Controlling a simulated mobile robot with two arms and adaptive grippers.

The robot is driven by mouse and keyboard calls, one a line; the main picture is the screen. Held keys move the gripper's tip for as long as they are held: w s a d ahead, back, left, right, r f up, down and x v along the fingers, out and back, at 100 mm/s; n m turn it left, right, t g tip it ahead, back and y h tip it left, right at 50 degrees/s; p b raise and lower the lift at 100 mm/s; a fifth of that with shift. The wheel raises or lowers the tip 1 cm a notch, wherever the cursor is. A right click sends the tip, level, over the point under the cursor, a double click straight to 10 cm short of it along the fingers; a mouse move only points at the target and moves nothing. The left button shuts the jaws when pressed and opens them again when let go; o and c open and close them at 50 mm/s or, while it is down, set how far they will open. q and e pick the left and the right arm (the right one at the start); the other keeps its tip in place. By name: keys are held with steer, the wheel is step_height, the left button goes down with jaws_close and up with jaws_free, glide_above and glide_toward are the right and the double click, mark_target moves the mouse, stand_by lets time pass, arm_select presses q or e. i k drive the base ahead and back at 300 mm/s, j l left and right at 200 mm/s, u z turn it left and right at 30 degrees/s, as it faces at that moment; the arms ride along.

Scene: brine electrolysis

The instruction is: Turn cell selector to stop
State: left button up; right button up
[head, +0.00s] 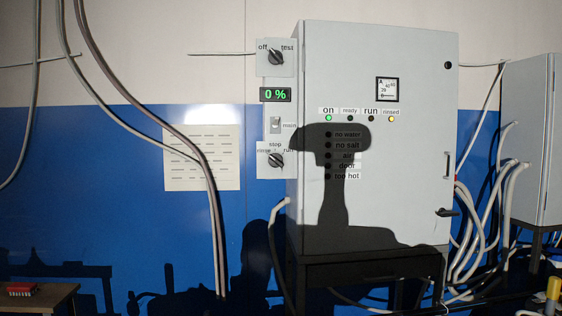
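The cell selector (276,161) is a black rotary knob on a light plate at the left side of the grey cabinet. Its labels read stop above, run at the right, and a partly hidden word at the left that looks like rinse. The knob sits tilted, but it is too small to tell for sure which label it points at. Neither of my grippers is in view, and nothing touches the knob.
The grey cabinet (420,170) has a green lamp lit at on and a yellow one at rinsed. Above the selector are a toggle switch (275,125), a 0 % display (275,94) and an off/test knob (275,57). Hoses (205,170) hang to the left.

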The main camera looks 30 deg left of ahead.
mark_target(275, 160)
steer(key=u, duration=0.9)
steer(key=j+u, duration=0.45)
steer(key=i+j+u, duration=0.15)
steer(key=j+u, duration=0.3)
steer(key=j, duration=0.15)
